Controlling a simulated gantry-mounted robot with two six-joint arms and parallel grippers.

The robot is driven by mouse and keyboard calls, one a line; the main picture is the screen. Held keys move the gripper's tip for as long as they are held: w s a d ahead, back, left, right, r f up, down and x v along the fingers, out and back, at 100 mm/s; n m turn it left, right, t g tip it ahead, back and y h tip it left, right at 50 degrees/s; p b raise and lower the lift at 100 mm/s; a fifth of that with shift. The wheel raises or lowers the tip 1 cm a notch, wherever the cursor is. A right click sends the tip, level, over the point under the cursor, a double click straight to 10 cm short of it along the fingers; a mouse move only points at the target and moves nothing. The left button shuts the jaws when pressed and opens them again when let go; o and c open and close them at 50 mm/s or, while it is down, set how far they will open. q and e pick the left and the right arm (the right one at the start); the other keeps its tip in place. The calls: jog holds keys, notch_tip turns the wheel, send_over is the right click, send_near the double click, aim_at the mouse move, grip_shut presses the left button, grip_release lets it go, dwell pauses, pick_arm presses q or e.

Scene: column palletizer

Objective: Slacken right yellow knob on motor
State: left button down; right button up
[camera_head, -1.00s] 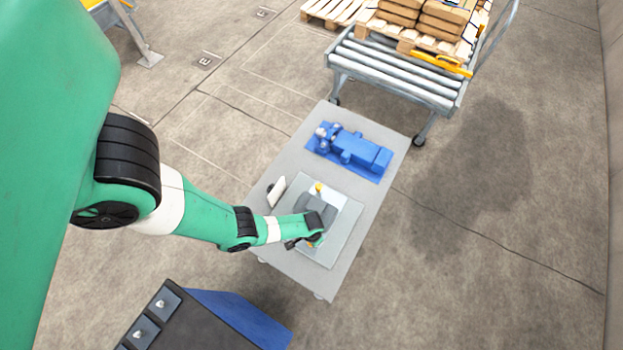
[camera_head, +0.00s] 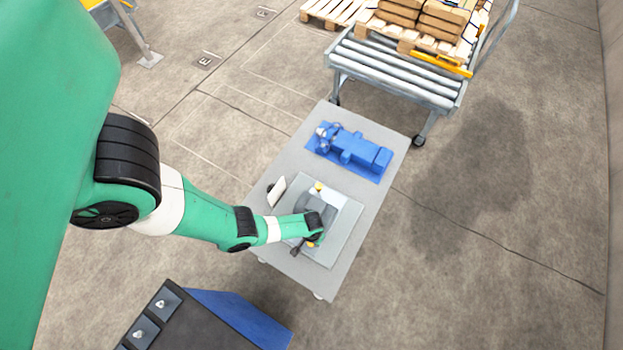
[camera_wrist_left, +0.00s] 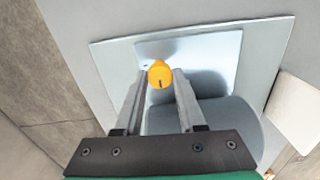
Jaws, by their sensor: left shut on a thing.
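The grey motor (camera_head: 318,202) sits on a pale metal plate (camera_head: 349,213) on the cart. One yellow knob (camera_head: 318,187) is at its far end, clear of the gripper. A second yellow knob (camera_head: 311,244) shows partly under my left wrist at the near end. In the left wrist view my left gripper (camera_wrist_left: 160,84) is shut on this near yellow knob (camera_wrist_left: 159,72), with one finger on each side. The knob has a dark mark on its face. Part of the motor body is hidden behind my wrist in the head view. My right gripper is not in view.
A blue pump-like unit (camera_head: 352,147) lies on a blue mat on the far half of the grey cart (camera_head: 384,196). A white upright card (camera_head: 276,191) stands left of the plate. A roller conveyor (camera_head: 398,76) with a loaded pallet is beyond. Open floor lies to the right.

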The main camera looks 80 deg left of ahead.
pick_arm(q)
jog(key=c, duration=0.5)
grip_release()
notch_tip(320, 180, up, 12)
jog(key=p, duration=1.1)
jog(key=shift+f+p, duration=0.2)
jog(key=shift+p, duration=0.15)
